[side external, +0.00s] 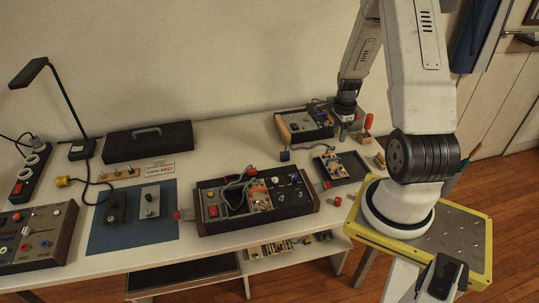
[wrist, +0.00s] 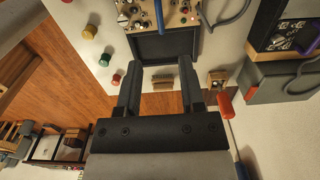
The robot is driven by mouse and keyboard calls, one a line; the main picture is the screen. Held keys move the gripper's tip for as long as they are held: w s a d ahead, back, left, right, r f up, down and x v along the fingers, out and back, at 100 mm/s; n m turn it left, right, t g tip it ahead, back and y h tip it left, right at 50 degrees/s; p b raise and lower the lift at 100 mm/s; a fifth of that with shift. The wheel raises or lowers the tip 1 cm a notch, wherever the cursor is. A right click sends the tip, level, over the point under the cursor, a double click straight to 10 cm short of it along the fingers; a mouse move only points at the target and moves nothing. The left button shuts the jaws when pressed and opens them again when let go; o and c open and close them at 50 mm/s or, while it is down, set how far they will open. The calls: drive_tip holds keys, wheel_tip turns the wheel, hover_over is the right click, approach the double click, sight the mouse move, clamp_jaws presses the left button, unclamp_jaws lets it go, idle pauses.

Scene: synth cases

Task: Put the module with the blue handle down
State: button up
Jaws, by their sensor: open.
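My gripper (side external: 345,117) is over the back right of the bench, beside an open-topped instrument case. In the wrist view my gripper (wrist: 160,78) has its two dark fingers spread, with nothing held between them. A knobbed panel module (wrist: 135,14) lies beyond the fingertips in a black tray (wrist: 165,46). A thin blue-violet strip (wrist: 158,15) crosses this module; I cannot tell whether it is a handle or a cable. In the side view the module (side external: 334,161) sits in the dark tray (side external: 351,172), and no blue handle can be made out.
The instrument case (side external: 300,124) is beside my gripper. A larger rack (side external: 250,222) with cables stands mid-bench. The blue mat (side external: 105,241) holds a dark module (side external: 115,207) and a grey module (side external: 150,200).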

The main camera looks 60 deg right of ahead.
drive_tip(key=shift+r, duration=0.65)
drive_tip(key=w+a+r+n+t, duration=0.1)
drive_tip(key=w+a+r+n, duration=0.25)
drive_tip(key=a+n, duration=0.4)
drive_tip(key=w+a+r+n, duration=0.3)
drive_tip(key=w+a+n, duration=0.25)
drive_tip(key=a, duration=0.35)
drive_tip(key=s+a+r+n, duration=0.1)
drive_tip(key=a+r+n, duration=0.1)
drive_tip(key=a+n, duration=0.5)
drive_tip(key=s+a+r+n+t, duration=0.1)
drive_tip(key=a+r+n, duration=0.1)
drive_tip(key=a+n, duration=0.5)
drive_tip(key=shift+s+a+t, duration=0.15)
drive_tip(key=shift+a+t, duration=0.15)
drive_tip(key=shift+a, duration=0.55)
